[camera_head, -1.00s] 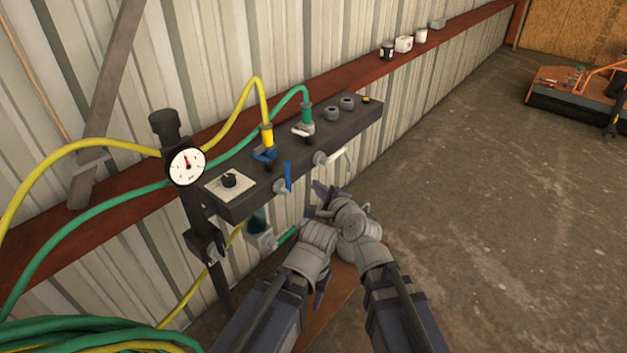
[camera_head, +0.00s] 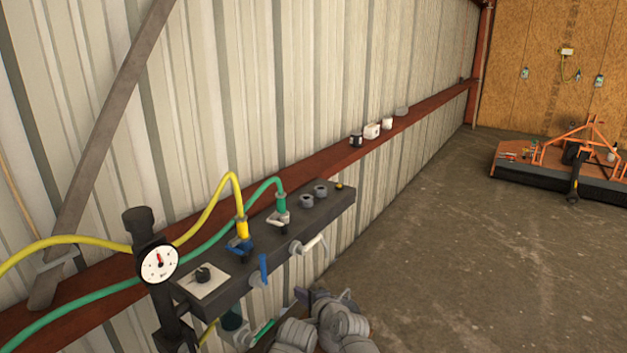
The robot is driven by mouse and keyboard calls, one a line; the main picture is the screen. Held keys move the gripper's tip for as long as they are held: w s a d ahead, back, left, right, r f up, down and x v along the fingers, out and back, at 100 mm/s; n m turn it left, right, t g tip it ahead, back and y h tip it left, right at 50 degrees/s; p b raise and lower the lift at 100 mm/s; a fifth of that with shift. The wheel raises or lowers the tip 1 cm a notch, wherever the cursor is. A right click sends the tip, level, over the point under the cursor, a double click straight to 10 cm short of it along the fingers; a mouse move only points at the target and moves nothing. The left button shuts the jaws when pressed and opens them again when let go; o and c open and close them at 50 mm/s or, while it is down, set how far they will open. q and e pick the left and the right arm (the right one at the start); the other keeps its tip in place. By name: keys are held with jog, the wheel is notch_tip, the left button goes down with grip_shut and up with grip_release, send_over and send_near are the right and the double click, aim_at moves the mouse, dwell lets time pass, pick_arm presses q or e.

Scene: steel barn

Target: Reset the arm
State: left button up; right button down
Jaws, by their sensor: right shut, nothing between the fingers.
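My right gripper (camera_head: 316,297) is at the bottom of the view, just below and in front of the black valve manifold (camera_head: 235,258). It is shut and empty. My right wrist shows beside it, partly cut by the bottom edge. My left wrist (camera_head: 295,335) is to its left, also cut by the bottom edge, and its fingers do not show.
A yellow hose (camera_head: 210,208) and a green hose (camera_head: 235,210) plug into the manifold. A red beam (camera_head: 290,175) runs along the corrugated wall with several cups and a block on it. Concrete floor (camera_head: 440,240) is open to the right. An orange implement (camera_head: 545,160) stands at the far right.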

jog(key=s+d+f+n+g+h+p, duration=0.4)
jog(key=d+f+n+g+h, duration=0.15)
jog(key=d+n, duration=0.2)
jog(key=s+d+n+g+h+p, duration=0.1)
jog(key=s+n+g+p, duration=0.1)
jog(key=s+n, duration=0.3)
jog(key=s+d+r+n+g+h+p, duration=0.1)
jog(key=s+n+g+p, duration=0.2)
jog(key=s, duration=0.8)
jog(key=shift+d+r+n+g, duration=0.25)
jog(key=shift+n+g, duration=0.5)
jog(key=shift+n, duration=0.4)
jog(key=shift+r, duration=0.1)
